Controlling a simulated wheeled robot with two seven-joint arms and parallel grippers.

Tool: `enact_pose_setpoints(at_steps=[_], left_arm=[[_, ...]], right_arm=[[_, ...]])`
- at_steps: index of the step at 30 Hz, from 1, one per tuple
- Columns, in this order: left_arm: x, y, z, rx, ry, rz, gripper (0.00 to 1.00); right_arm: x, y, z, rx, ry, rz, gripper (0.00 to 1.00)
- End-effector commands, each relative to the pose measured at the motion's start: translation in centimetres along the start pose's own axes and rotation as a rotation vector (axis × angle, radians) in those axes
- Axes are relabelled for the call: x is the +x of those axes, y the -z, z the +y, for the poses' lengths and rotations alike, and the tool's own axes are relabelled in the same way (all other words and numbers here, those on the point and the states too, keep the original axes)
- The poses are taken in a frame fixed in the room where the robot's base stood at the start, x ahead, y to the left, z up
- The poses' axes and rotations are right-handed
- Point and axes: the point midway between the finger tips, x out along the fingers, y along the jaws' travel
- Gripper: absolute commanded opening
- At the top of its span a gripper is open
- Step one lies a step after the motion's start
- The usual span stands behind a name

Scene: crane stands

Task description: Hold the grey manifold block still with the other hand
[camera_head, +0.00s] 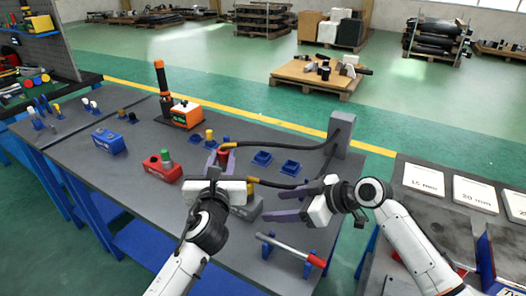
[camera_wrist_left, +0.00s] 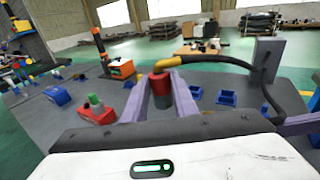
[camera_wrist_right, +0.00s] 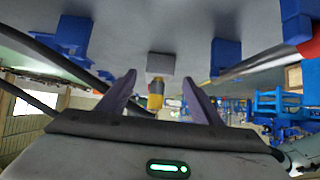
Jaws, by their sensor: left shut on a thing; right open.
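The grey manifold block (camera_head: 248,209) stands on the dark bench in the head view, partly hidden behind my left gripper. My left gripper (camera_head: 221,159) is shut on a red cylinder (camera_wrist_left: 160,84), beside a yellow hose end (camera_wrist_left: 168,64). Another yellow hose end (camera_head: 253,180) is near the block.
Black hoses run to a grey post (camera_head: 341,135). Blue holders (camera_head: 262,158) stand behind. A red-handled tool (camera_head: 292,250) lies on blue supports in front of my right gripper. A red block (camera_head: 161,168), a blue block (camera_head: 109,141) and an orange box (camera_head: 186,114) are left.

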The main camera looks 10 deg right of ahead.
Motion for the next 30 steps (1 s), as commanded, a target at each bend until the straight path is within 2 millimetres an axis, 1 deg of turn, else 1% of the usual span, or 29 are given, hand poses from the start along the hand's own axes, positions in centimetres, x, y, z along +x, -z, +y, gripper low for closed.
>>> enact_pose_setpoints(at_steps=[9,16,22,30], left_arm=[[0.0,-0.1,0.0,0.000,0.001,-0.002,0.01],[0.0,-0.1,0.0,0.000,0.001,-0.002,0.01],[0.0,-0.1,0.0,0.000,0.001,-0.002,0.01],[0.0,-0.1,0.0,0.000,0.001,-0.002,0.01]], right_arm=[[4.4,0.1,-0.1,0.003,0.003,0.003,0.59],[7.1,0.1,-0.1,0.002,0.001,0.002,0.59],[8.1,0.0,-0.1,0.001,0.000,0.002,0.59],[8.2,0.1,-0.1,0.001,0.000,0.003,0.59]])
